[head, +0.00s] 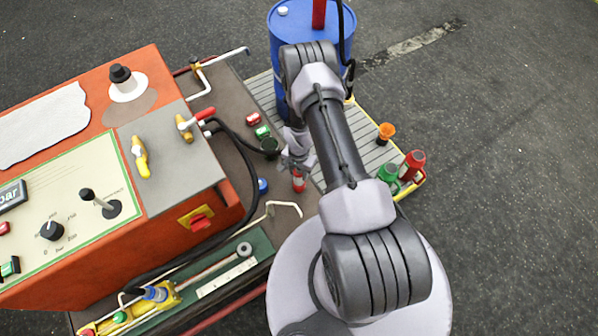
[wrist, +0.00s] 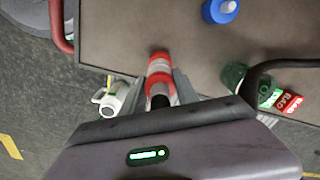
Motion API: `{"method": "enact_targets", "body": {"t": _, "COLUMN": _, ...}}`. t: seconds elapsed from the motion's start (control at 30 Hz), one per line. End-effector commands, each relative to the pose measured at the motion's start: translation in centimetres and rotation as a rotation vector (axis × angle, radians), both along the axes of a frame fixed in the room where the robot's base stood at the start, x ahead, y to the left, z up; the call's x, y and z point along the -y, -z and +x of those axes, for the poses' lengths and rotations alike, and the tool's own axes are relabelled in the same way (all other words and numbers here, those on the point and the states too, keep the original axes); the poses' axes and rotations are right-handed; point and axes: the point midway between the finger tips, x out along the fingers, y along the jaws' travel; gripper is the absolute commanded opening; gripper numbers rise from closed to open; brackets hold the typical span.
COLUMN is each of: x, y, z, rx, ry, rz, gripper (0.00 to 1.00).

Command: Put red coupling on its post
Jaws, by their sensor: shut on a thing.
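The red coupling, red with a white band (wrist: 160,66), is between the two fingers of my gripper (wrist: 162,88) in the wrist view. My gripper is shut on it. In the head view my gripper (head: 297,162) is over the right part of the brown bench top, with the red coupling (head: 299,182) showing just below it. I cannot tell whether the coupling touches the bench. I cannot make out its post for certain; the gripper and arm cover part of that area.
A blue capped part (head: 262,186) stands on the brown bench top (wrist: 125,30). A dark green round part (wrist: 237,77) and a black hose (wrist: 290,64) are to the right. The orange machine (head: 225,215) is left, the blue barrel (head: 280,35) behind. Bottles (head: 411,165) stand right.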

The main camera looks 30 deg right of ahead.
Motion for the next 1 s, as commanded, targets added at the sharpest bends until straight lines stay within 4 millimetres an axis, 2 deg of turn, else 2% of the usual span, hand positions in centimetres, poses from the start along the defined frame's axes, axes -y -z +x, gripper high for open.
{"method": "enact_targets", "body": {"t": 0.47, "x": 0.0, "y": 0.0, "z": 0.0, "rx": 0.000, "ry": 0.000, "rz": 0.000, "gripper": 0.00}}
{"method": "enact_targets", "body": {"t": 1.0, "x": 0.0, "y": 1.1, "z": 0.0, "rx": 0.000, "ry": 0.000, "rz": 0.000, "gripper": 0.00}}
